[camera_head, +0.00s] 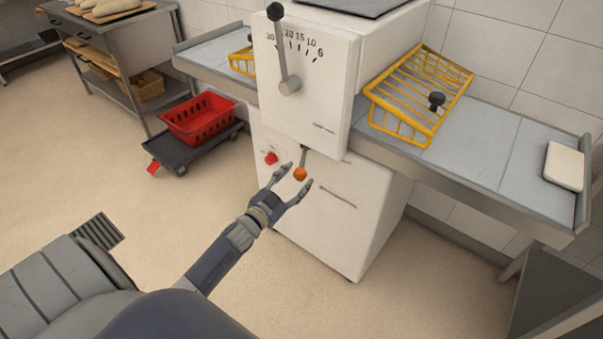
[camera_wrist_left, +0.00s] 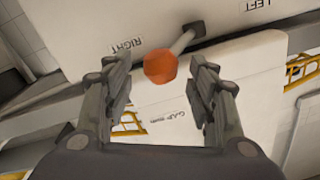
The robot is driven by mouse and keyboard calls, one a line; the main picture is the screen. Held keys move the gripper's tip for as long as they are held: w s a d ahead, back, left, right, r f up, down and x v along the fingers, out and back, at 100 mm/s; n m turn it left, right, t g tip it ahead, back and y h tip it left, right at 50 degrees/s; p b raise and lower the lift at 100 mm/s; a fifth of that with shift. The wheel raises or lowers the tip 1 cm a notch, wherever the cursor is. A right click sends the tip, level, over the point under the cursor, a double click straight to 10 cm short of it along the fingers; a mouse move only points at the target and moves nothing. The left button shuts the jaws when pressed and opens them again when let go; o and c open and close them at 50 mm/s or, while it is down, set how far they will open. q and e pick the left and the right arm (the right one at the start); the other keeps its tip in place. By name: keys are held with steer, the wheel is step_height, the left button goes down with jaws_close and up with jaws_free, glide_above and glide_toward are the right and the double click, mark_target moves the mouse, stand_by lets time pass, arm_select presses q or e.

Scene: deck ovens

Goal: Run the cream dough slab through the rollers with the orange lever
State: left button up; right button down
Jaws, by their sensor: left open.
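The cream dough slab (camera_head: 564,166) lies flat at the far right end of the sheeter's right-hand belt (camera_head: 470,140). The orange lever knob (camera_head: 300,174) sits on a short metal stem under the machine's upper housing. My left gripper (camera_head: 292,184) is open, with its fingers on either side of the orange knob. In the left wrist view the knob (camera_wrist_left: 160,66) shows between and just beyond the fingertips (camera_wrist_left: 160,75), with gaps on both sides. The labels RIGHT and LEFT flank the stem. The rollers are hidden inside the white housing (camera_head: 307,75). My right gripper is not in view.
A black-knobbed thickness lever (camera_head: 281,45) stands over a number scale. Yellow wire guards (camera_head: 418,95) cover the belts near the housing. A red button (camera_head: 271,158) is left of the orange knob. A red crate (camera_head: 199,119) sits on a dark dolly at left. The floor in front is clear.

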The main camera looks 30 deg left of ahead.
mark_target(303, 158)
arm_select(q)
steer(key=shift+w, duration=1.6)
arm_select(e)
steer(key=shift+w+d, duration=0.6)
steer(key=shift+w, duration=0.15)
